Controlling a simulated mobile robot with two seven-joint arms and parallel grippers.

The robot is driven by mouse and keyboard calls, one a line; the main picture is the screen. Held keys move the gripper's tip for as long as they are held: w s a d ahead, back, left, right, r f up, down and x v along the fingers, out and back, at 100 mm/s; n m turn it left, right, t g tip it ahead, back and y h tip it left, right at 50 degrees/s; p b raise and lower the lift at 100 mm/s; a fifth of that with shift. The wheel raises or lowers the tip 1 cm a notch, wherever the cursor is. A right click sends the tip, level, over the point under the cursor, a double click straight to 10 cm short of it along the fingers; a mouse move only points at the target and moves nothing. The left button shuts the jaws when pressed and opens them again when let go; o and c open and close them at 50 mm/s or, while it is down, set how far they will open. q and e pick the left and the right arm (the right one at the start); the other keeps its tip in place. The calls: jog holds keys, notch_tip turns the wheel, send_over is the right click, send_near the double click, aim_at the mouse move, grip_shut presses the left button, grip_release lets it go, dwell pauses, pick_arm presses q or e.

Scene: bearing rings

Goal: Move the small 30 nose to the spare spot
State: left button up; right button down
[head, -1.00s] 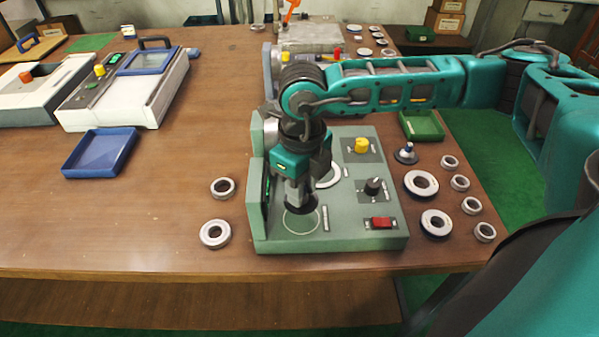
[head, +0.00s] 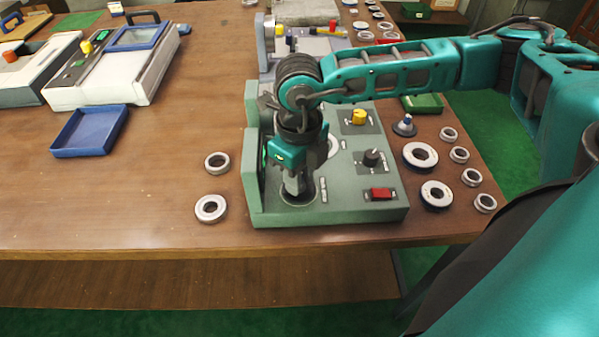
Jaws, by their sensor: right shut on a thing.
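My right gripper (head: 297,188) points down at the front left of the green bench unit (head: 340,214). It is shut on a dark piece, which I take to be the small 30 nose (head: 303,198); the fingers hide most of it. The piece is at the ringed spot (head: 285,200) on the unit's top, low over it or touching it; I cannot tell which. My left gripper is not in view.
A yellow knob (head: 359,117), black dial (head: 371,157) and red switch (head: 381,194) stand up on the unit. Bearing rings lie left (head: 210,208) and right (head: 436,194) of it.

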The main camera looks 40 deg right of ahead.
jog(key=shift+f, duration=0.2)
jog(key=c, duration=0.8)
grip_release()
notch_tip(320, 180, up, 13)
dwell(0.9)
